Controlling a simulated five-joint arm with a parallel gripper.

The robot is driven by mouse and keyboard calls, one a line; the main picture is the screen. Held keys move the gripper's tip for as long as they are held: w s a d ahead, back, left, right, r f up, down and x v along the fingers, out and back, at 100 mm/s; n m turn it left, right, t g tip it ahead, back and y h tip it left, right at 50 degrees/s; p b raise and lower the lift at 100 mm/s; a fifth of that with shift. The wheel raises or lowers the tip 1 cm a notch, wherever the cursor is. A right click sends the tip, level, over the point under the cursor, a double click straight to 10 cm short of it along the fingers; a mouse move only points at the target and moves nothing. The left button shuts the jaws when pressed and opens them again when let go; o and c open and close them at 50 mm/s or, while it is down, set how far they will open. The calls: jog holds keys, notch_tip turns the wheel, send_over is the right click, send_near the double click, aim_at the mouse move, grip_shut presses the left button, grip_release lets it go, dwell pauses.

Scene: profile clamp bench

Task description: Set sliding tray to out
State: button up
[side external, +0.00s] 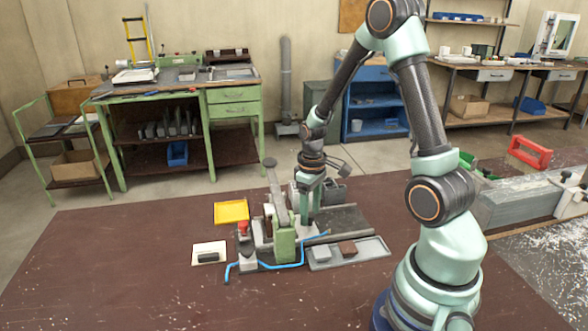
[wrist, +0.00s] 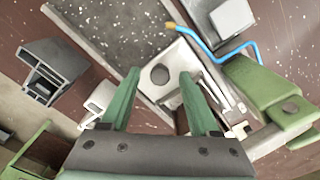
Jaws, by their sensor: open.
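A shallow grey tray (side external: 375,248) lies at the front right of the clamp fixture, with a brown block (side external: 348,248) and a light grey block on it. Behind it lies a dark speckled panel (side external: 345,219), which also shows with a pale edge in the wrist view (wrist: 105,25). I cannot tell for certain which of these is the sliding tray. My gripper (side external: 309,218) points down at the fixture, beside the green clamp (side external: 284,245). In the wrist view its open fingers (wrist: 160,76) stand either side of a round dark knob (wrist: 160,74) on a pale plate; contact cannot be told.
A blue hose (side external: 280,266) runs along the fixture's front. A tall lever (side external: 277,190) and a red knob (side external: 243,227) stand left of my gripper. A yellow tray (side external: 231,211) and a white plate (side external: 209,247) lie further left. The bench's left front is clear.

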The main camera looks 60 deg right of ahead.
grip_shut()
dwell(1.4)
